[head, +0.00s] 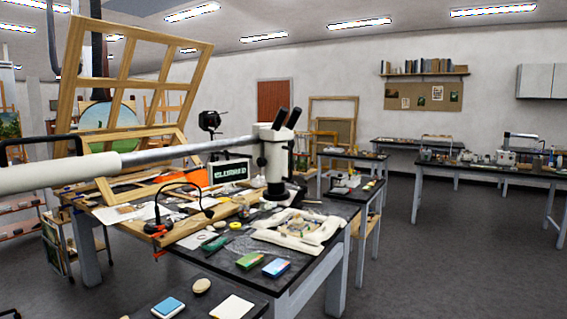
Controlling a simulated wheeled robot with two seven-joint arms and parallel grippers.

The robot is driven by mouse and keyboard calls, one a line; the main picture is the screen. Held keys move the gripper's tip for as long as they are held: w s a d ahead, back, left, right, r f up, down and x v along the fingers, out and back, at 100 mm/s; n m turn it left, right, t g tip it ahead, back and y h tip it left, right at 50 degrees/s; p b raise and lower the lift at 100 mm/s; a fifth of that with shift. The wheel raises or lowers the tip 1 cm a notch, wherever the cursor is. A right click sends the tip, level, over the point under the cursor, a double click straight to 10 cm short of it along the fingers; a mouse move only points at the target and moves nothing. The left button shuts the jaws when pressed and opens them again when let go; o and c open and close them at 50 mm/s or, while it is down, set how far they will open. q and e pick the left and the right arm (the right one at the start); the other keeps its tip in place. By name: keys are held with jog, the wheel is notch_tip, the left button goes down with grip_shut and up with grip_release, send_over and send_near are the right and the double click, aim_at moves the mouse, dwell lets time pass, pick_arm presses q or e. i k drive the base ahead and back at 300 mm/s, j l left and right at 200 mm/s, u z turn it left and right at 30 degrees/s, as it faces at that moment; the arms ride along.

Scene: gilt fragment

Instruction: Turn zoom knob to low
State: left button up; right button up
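A white stereo microscope (275,160) with two black eyepieces (287,118) stands out above the near worktable. A grey metal rod (190,149) with a thick white sleeve (60,173) runs from the left edge of the head view to the microscope body. A small dark spot shows on the left side of the microscope body; I cannot tell whether it is the zoom knob, and its setting cannot be read. Neither of my grippers shows in the head view.
The worktable (285,275) is crowded with a white padded cushion (300,230), a black gooseneck lamp (160,226), small boxes (276,267) and papers. A wooden frame (130,80) rises at the left. The dark floor (440,260) at the right is clear.

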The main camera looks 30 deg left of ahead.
aim_at(261, 162)
jog(key=i+z, duration=0.1)
jog(key=i, duration=0.75)
jog(key=i+j+z, duration=0.1)
jog(key=i, duration=0.75)
jog(key=i+u, duration=0.35)
jog(key=i+l+u, duration=0.1)
jog(key=u, duration=0.25)
jog(key=i+l+u, duration=0.2)
jog(key=u, duration=0.15)
jog(key=i, duration=0.1)
